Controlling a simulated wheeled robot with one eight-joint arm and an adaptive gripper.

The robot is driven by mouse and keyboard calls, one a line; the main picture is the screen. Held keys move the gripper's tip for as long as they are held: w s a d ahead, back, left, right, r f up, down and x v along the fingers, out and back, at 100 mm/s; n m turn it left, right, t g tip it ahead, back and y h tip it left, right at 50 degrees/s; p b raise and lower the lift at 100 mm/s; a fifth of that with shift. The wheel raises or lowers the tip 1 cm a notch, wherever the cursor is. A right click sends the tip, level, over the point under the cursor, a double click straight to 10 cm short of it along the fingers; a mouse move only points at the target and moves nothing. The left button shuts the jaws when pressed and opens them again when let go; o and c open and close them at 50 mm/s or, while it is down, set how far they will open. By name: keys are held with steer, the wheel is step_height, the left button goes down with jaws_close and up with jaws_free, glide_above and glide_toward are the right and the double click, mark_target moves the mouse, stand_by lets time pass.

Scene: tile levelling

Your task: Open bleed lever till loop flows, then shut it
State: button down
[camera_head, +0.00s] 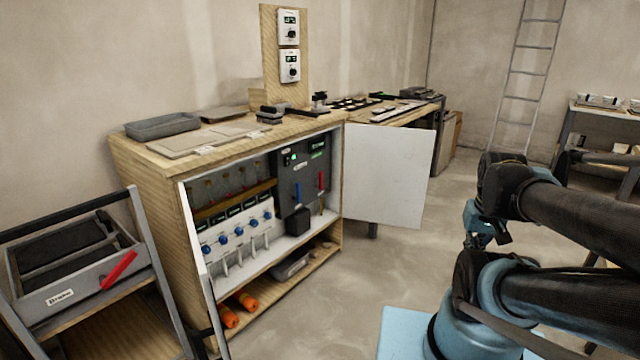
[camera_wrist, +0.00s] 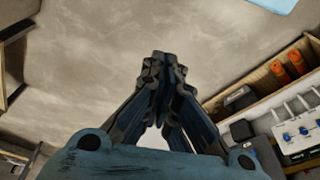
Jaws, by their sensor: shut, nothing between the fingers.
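The open cabinet (camera_head: 190,262) holds a manifold with a row of blue knobs (camera_head: 238,230) and pipes below it. To its right is a dark panel (camera_head: 290,172) with a small green light, a red handle (camera_head: 321,181) and a blue handle (camera_head: 298,192). I cannot tell which part is the bleed lever, or whether the loop flows. My gripper (camera_head: 476,238) is out over the floor, right of the cabinet and apart from it. In the wrist view its fingertips (camera_wrist: 162,62) are together and empty, and the blue knobs (camera_wrist: 296,134) show at the right.
The white cabinet door (camera_head: 388,175) stands open on the right. Orange cylinders (camera_head: 240,308) lie on the low shelf. A grey tray (camera_head: 162,126) sits on the cabinet top. A cart with a drawer (camera_head: 60,280) stands at the left. The floor before the cabinet is clear.

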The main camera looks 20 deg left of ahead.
steer(key=w+r+n+t+h, duration=0.2)
steer(key=w+r, duration=0.3)
steer(key=w, duration=0.7)
steer(key=w+r+n+t+h, duration=0.15)
steer(key=w+r, duration=0.25)
steer(key=w, duration=0.9)
steer(key=w+a+n+t, duration=0.3)
steer(key=w+a, duration=0.5)
steer(key=w, duration=0.3)
steer(key=w+a+n+t, duration=0.2)
steer(key=w+a+t, duration=0.1)
steer(key=w+a, duration=0.65)
steer(key=w+a+f+n+t+y, duration=0.25)
steer(key=w+a+f, duration=0.25)
steer(key=a, duration=0.5)
steer(key=w+a+f+n+t+y, duration=0.1)
steer(key=w+a+f+n, duration=0.35)
steer(key=a, duration=0.55)
steer(key=s+a+f+n+y, duration=0.2)
steer(key=a+f+n+y, duration=0.1)
steer(key=a+f, duration=0.5)
steer(key=s+a+f+n+t+y, duration=0.1)
steer(key=s+a+f+n+y, duration=0.1)
steer(key=a+f, duration=0.6)
steer(key=a+n+y, duration=0.1)
steer(key=a, duration=0.2)
steer(key=shift+s+a+t, duration=0.3)
steer(key=shift+s+a, duration=0.05)
steer(key=shift+a, duration=0.05)
steer(key=shift+n, duration=0.25)
